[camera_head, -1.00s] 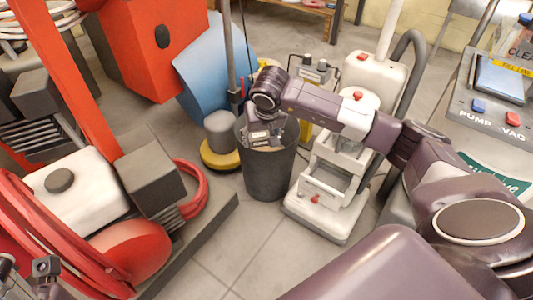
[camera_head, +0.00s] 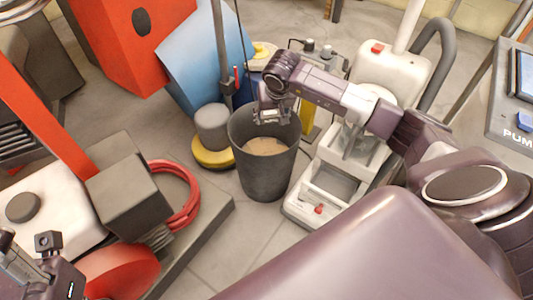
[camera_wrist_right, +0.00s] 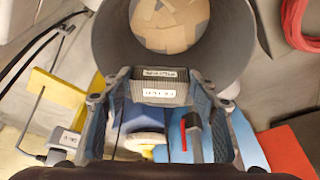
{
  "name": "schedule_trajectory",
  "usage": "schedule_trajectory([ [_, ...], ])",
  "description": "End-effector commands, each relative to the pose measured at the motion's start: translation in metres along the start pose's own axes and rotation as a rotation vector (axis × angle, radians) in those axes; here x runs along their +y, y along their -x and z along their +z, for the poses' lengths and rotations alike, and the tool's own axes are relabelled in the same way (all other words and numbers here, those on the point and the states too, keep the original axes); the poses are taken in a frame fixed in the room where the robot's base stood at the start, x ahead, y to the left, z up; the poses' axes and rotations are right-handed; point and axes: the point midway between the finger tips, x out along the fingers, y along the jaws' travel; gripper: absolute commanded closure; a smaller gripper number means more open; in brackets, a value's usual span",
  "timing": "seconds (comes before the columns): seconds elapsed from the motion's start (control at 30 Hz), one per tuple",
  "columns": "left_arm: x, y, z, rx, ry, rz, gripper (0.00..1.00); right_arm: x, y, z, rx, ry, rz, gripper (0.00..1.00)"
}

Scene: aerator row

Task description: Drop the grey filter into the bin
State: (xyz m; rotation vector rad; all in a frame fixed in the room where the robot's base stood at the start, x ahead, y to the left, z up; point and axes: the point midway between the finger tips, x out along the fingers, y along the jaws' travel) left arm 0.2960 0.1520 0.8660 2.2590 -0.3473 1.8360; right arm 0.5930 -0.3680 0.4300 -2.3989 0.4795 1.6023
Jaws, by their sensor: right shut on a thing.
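The dark bin (camera_head: 264,177) stands upright on the floor in the head view, with light brown scraps in its bottom. My right gripper (camera_head: 268,115) is at the far side of its opening, near the rim. In the right wrist view the gripper (camera_wrist_right: 158,90) is shut on the grey filter (camera_wrist_right: 160,97), a dark ribbed block with white labels. There the filter overlaps the near edge of the bin's mouth (camera_wrist_right: 108,45). In the head view the filter is too small to make out clearly. My left gripper (camera_head: 45,262) shows partly at the lower left, apart from the bin.
A white machine (camera_head: 330,190) stands close to the right of the bin. A yellow-based grey cylinder (camera_head: 212,130) and a blue panel (camera_head: 205,65) are behind left. A red hose (camera_head: 183,200) and a dark platform (camera_head: 205,220) lie left. Floor in front is clear.

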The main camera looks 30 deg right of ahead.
Motion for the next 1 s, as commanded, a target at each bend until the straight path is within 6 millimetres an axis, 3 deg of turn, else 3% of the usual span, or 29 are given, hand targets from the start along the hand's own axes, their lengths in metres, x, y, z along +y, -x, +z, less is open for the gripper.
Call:
schedule_trajectory([
  [0.03,0.000,0.011,0.003,-0.004,0.000,0.000,0.60,-0.001,-0.012,0.006,-0.003,0.000,-0.001,0.67],
  [0.13,-0.001,0.018,0.006,-0.003,-0.002,0.002,0.60,-0.001,-0.022,0.010,-0.002,0.000,-0.002,0.67],
  [0.23,0.000,0.005,0.005,0.044,-0.009,0.019,0.60,-0.001,-0.029,0.013,-0.001,0.001,-0.001,0.67],
  [0.57,0.001,0.000,0.006,0.050,-0.008,0.024,0.60,-0.001,-0.030,0.013,-0.001,0.001,-0.001,0.67],
  [0.6,0.001,0.000,0.006,0.050,-0.008,0.023,0.60,-0.001,-0.030,0.013,-0.001,0.001,-0.001,0.42],
  [0.73,0.001,0.001,0.006,0.050,-0.008,0.023,0.60,-0.001,-0.030,0.013,0.000,0.001,-0.001,0.28],
  [1.0,0.001,0.001,0.006,0.049,-0.008,0.023,0.60,0.000,-0.030,0.013,-0.001,0.001,-0.001,0.26],
])
